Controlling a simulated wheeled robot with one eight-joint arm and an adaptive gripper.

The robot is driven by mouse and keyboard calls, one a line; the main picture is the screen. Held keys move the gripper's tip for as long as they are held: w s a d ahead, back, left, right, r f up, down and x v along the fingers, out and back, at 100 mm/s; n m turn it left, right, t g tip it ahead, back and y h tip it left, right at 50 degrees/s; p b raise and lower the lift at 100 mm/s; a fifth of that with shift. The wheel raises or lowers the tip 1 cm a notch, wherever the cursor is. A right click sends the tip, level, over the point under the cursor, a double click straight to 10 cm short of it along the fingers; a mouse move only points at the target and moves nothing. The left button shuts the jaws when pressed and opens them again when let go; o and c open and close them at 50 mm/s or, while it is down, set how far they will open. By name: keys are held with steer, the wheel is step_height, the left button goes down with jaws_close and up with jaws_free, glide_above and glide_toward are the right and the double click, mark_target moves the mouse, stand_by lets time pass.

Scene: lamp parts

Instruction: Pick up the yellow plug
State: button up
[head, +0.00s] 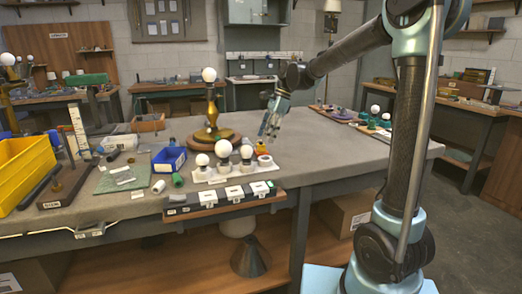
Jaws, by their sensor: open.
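The yellow plug (261,146) is a small yellow-orange piece on the grey table, just behind the right end of a white holder. My gripper (267,133) points down right above the plug, with its fingertips close to it. The jaws are open. At this size I cannot tell whether the fingers surround the plug or touch it.
The white holder (207,176) carries several round white bulbs. A brass lamp stand with a bulb (211,110) stands left of my gripper. A blue bin (169,160) and a yellow bin (25,170) are farther left. The tabletop (330,150) to the right is clear.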

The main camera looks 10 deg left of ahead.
steer(key=shift+s+x, duration=0.2)
steer(key=shift+x, duration=1.95)
steer(key=shift+r, duration=0.1)
jaws_close()
step_height(320, 180, up, 10)
